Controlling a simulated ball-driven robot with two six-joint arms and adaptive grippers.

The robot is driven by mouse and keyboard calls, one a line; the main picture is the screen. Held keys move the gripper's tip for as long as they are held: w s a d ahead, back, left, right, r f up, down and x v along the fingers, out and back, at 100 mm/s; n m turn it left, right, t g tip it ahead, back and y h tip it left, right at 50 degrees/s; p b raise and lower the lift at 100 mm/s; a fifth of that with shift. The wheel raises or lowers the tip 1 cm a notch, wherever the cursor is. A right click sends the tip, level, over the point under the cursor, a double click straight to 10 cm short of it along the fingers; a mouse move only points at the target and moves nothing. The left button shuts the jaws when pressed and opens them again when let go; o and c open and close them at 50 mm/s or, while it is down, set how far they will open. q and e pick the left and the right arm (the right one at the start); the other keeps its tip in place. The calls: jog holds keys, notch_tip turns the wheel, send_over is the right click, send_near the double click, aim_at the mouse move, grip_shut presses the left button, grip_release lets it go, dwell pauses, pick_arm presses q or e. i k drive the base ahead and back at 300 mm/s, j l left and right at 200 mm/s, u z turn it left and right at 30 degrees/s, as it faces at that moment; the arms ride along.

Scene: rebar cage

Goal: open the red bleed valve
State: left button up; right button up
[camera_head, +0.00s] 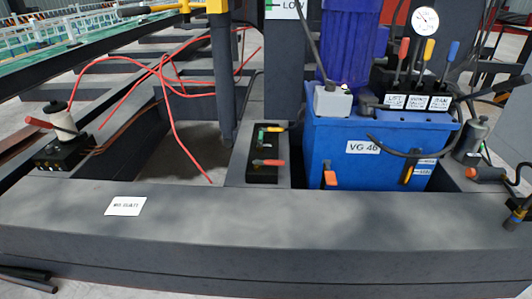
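A small black block (264,172) stands on the dark grey frame left of the blue tank. An orange-red tap (330,178) sits low on the tank's front, and a red-handled lever (403,54) stands upright in the row above the tank. Neither of my grippers can be made out in this view.
The blue tank (345,167) is marked VG 46, with a gauge (425,20) above. Red hoses (172,115) hang over the opening at left. A dark beam (250,215) crosses the front; its top is mostly clear beside a white label (125,206). A dark post (222,80) stands behind.

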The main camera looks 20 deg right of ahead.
aim_at(268, 163)
jog(key=i+j+z, duration=0.1)
jog(key=i, duration=0.4)
jog(key=i+j+z, duration=0.1)
jog(key=i+j, duration=0.15)
jog(key=i, duration=0.3)
